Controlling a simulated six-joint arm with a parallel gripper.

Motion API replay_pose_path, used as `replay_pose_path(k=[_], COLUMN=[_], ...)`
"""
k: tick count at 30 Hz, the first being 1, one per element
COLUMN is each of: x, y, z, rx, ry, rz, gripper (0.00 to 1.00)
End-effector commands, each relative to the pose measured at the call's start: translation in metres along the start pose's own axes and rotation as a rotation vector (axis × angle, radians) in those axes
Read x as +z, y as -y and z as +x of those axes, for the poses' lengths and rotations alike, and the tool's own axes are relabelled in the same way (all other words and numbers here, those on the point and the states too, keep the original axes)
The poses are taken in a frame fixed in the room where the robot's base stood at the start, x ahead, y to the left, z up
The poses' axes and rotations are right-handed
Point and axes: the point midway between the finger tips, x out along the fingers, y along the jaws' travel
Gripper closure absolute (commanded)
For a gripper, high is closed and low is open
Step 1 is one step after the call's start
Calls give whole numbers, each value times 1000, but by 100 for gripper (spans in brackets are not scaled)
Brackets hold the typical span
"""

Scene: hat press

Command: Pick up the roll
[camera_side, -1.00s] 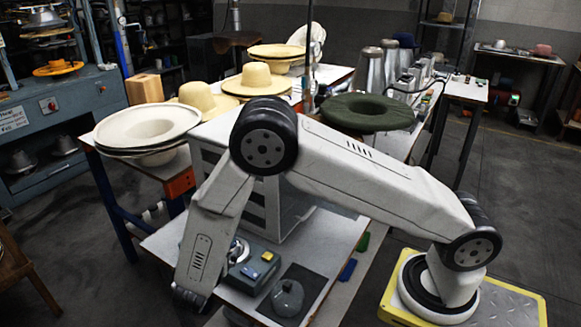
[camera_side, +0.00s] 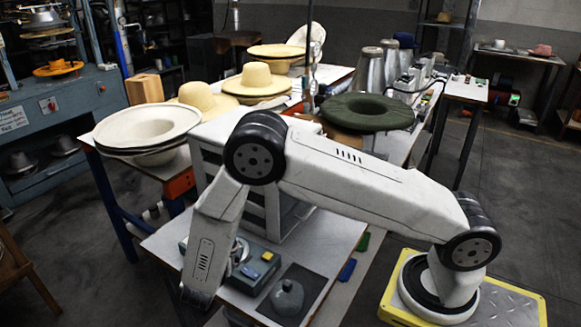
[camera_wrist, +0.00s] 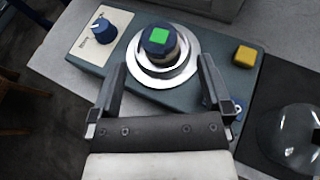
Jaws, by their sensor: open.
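A short roll (camera_wrist: 159,42) with a dark blue side and a bright green square on its top stands in a shiny round metal dish (camera_wrist: 143,75) in the wrist view. The dish sits on a blue-grey control box (camera_wrist: 90,58). My gripper (camera_wrist: 162,64) is open, with one dark finger on either side of the dish's near part. The roll lies ahead of the fingertips, between their lines, and nothing is held. In the side view my arm hides the roll and the fingers; part of the metal dish (camera_side: 241,250) shows behind my arm.
The box carries a blue knob (camera_wrist: 101,26) and a yellow button (camera_wrist: 245,56). A white cabinet (camera_side: 208,160) rises behind the box. Hats (camera_side: 150,128) lie on tables farther back.

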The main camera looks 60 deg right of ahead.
Motion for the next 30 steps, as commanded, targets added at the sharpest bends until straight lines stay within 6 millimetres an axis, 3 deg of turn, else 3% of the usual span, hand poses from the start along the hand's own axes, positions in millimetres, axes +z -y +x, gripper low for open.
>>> replay_pose_path(k=[15,30], x=[2,2], y=[0,0], z=[48,51], rx=[-1,0], ry=[0,0], rz=[0,0], gripper=[0,0])
